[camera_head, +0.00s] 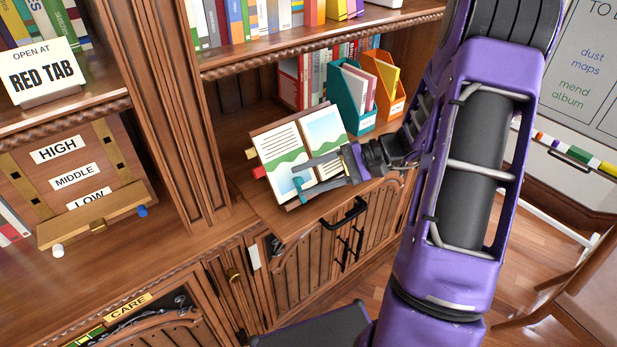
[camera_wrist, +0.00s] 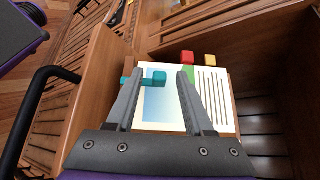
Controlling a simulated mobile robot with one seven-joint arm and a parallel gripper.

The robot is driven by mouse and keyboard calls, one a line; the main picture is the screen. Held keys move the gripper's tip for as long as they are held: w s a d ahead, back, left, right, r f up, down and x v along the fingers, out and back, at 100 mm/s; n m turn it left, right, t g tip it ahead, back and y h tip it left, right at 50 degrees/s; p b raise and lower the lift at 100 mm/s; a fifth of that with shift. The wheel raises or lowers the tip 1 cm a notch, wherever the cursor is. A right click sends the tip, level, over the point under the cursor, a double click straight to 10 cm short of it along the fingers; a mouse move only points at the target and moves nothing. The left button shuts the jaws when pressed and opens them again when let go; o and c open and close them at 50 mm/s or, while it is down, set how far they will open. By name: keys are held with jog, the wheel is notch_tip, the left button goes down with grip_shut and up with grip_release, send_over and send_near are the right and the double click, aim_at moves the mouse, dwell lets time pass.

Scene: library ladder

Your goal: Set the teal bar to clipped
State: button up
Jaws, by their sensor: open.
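The teal bar (camera_head: 298,184) is at the book's lower edge. In the wrist view the teal bar (camera_wrist: 159,77) has a blocky end over the picture page, and a thinner part shows beyond my left finger. My gripper (camera_head: 297,180) is open in front of the book. In the wrist view its fingers (camera_wrist: 160,75) lie either side of the teal block. Contact cannot be told. The left finger hides part of the bar.
A yellow tab (camera_head: 252,153) and a red tab (camera_head: 260,172) stick out from the book's edge. Teal (camera_head: 354,97) and orange (camera_head: 384,80) file holders stand behind. A black handle (camera_head: 345,213) is below. A HIGH/MIDDLE/LOW board (camera_head: 75,155) stands left, near a RED TAB sign (camera_head: 43,75).

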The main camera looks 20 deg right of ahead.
jog(key=v, duration=1.7)
jog(key=shift+p, duration=0.35)
